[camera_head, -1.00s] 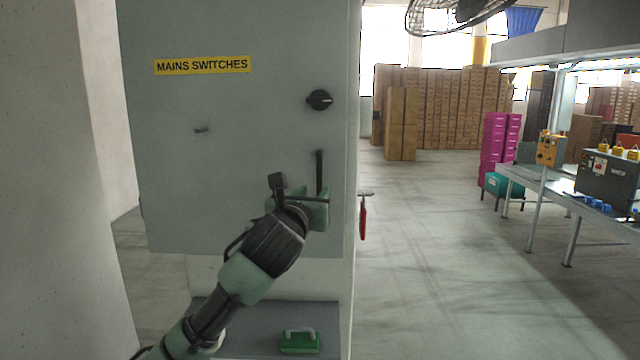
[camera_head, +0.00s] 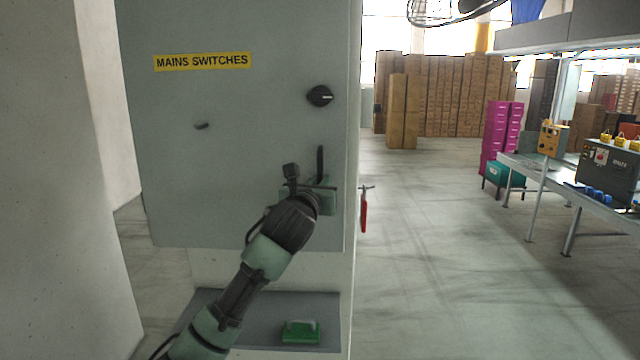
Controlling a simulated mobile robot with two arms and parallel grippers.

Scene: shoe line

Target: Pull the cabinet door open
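The grey cabinet door (camera_head: 240,130) fills the left middle of the head view. It carries a yellow label reading MAINS SWITCHES (camera_head: 202,62) and a black rotary knob (camera_head: 320,96). It looks shut. A dark upright handle (camera_head: 320,162) sits near its right edge. My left gripper (camera_head: 322,188) is at the lower part of this handle. My arm and wrist hide the fingertips, so I cannot tell whether they are closed on the handle. My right gripper is not in view.
A pale wall or pillar (camera_head: 50,180) stands close on the left. A grey shelf (camera_head: 255,338) with a green block (camera_head: 300,331) is below the cabinet. A red item (camera_head: 364,212) hangs at the cabinet's right side. The floor (camera_head: 430,260) to the right is clear up to a workbench (camera_head: 540,185).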

